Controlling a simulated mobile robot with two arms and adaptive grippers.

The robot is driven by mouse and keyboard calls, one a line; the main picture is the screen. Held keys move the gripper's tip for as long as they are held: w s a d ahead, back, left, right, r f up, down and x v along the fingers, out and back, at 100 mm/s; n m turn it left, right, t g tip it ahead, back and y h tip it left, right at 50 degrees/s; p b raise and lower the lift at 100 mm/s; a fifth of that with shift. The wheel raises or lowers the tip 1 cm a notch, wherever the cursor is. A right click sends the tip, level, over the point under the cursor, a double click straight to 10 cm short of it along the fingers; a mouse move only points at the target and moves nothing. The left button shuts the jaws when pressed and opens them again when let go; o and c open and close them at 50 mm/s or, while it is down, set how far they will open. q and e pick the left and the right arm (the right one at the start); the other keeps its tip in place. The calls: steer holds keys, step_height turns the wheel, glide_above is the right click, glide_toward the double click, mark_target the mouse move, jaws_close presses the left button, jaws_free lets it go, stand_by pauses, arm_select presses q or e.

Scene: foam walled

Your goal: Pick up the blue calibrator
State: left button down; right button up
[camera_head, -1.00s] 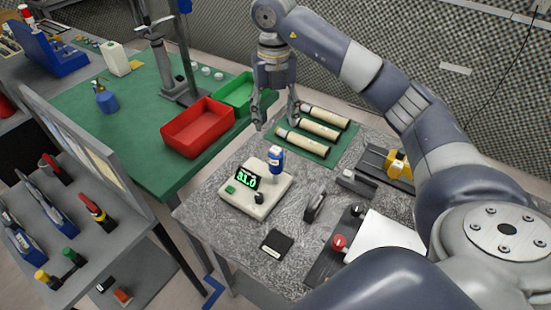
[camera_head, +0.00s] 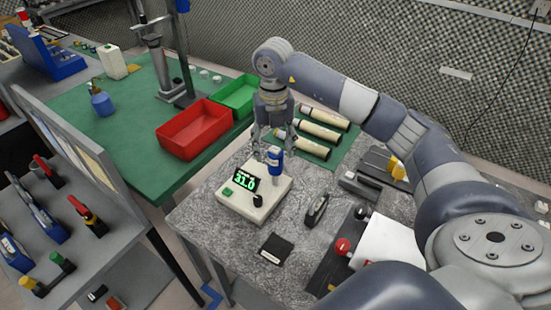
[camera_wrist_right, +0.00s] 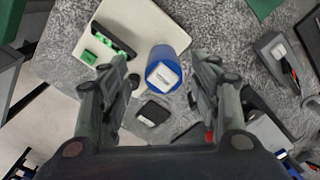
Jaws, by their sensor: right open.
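The blue calibrator (camera_head: 275,157) is a small upright blue cylinder with a white label. It stands at the back right of a cream device (camera_head: 262,211) with a green lit display (camera_head: 246,178). My right gripper (camera_head: 273,142) is open, pointing down just above and behind the calibrator. In the right wrist view the calibrator (camera_wrist_right: 176,50) is seen from above, between the spread fingers of the right gripper (camera_wrist_right: 146,70) and nearer the right finger. The fingers look clear of it. My left gripper is not in view.
Cream cylinders (camera_head: 318,131) lie on a green mat behind. A black stapler-like tool (camera_head: 316,210) and a dark flat square (camera_head: 276,248) lie near the device. A red bin (camera_head: 195,130) and a green bin (camera_head: 237,97) stand on the green table at left.

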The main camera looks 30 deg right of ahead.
mark_target(275, 161)
steer(key=f, duration=0.1)
steer(key=f+p, duration=0.1)
steer(key=f, duration=0.1)
steer(key=f+p, duration=0.1)
steer(key=shift+s+d+f, duration=0.1)
steer(key=shift+s+f, duration=0.2)
steer(key=shift+w+f, duration=0.1)
steer(key=shift+f, duration=0.2)
steer(key=c, duration=1.1)
